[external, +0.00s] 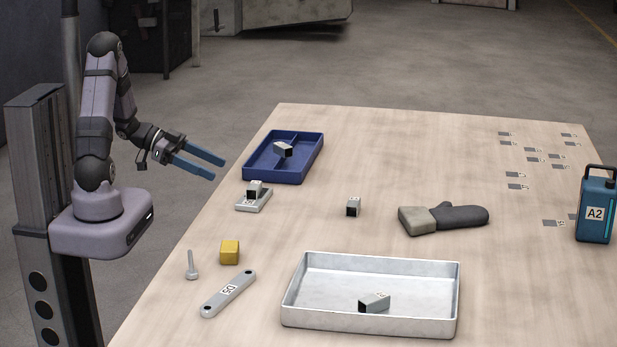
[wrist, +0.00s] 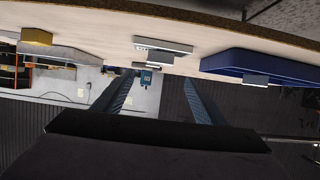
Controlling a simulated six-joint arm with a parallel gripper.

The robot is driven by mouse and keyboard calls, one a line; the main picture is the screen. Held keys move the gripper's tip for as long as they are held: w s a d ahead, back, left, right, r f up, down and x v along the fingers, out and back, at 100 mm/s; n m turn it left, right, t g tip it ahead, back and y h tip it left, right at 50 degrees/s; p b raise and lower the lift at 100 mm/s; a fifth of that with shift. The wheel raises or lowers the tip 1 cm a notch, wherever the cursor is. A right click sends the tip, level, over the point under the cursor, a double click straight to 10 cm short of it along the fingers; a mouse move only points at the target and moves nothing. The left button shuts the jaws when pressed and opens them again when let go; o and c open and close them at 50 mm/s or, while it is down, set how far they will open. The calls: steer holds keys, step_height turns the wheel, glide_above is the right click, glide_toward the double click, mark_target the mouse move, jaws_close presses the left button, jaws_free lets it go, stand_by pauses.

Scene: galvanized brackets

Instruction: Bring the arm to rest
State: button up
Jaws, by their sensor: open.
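My gripper (external: 207,165) has two blue fingers spread apart with nothing between them. It hangs in the air off the table's left edge, left of the blue divided tray. In the wrist view my gripper (wrist: 165,82) also shows open and empty, with the table edge across the top of the picture. My arm is folded up above its base.
The table (external: 370,130) holds a blue tray (external: 312,158) with a bracket (external: 283,149), a bracket (external: 254,188) on a grey plate, a lone bracket (external: 353,207), a metal tray (external: 370,328) with a bracket (external: 374,302), a yellow block (external: 230,252), a glove (external: 445,218) and a blue canister (external: 596,210).

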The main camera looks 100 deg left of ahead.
steer(key=w+a+r+g+y+p, duration=0.3)
steer(key=w+r+p, duration=0.25)
steer(key=w, duration=0.35)
steer(key=w+d+r+g+y+p, duration=0.1)
steer(key=w+d+r+g+p, duration=0.2)
steer(key=w+d+p, duration=0.3)
steer(key=s+d+r+g+h+p, duration=0.1)
steer(key=s+d+r+g+p, duration=0.1)
steer(key=d, duration=0.7)
steer(key=s+d+r+g+h+p, duration=0.1)
steer(key=s+d+g+p, duration=0.2)
steer(key=s+d, duration=0.3)
steer(key=s+d+r+g+h+p, duration=0.2)
steer(key=s+d+p, duration=0.2)
steer(key=d, duration=0.8)
steer(key=shift+s+d+r+g, duration=0.25)
steer(key=shift+d+r+g, duration=0.05)
